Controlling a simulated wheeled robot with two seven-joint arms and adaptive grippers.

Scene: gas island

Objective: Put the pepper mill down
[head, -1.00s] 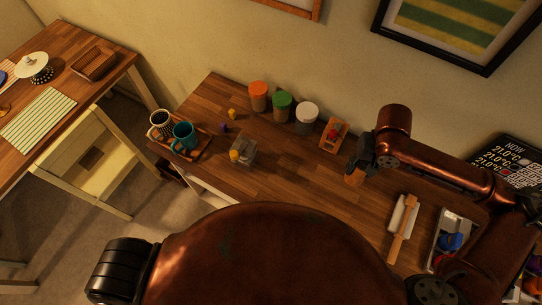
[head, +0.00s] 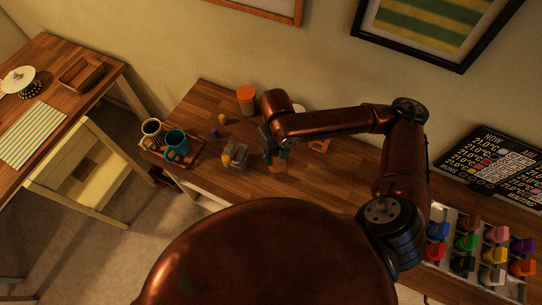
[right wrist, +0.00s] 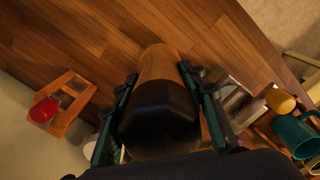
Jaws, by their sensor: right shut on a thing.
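The pepper mill has a wooden body and a black top. In the right wrist view the pepper mill (right wrist: 158,110) is between the two fingers of my right gripper (right wrist: 160,112), which is shut on its dark upper part. In the head view the wooden lower end of the pepper mill (head: 278,167) shows below my right gripper (head: 276,152), over the middle of the wooden counter (head: 330,185). I cannot tell whether its base touches the counter. My left gripper is not in view.
A clear box (head: 238,156) stands just left of the mill. A tray with a teal mug (head: 176,143) is farther left. Behind are an orange-lidded jar (head: 246,100) and a wooden holder (right wrist: 67,104) with a red item.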

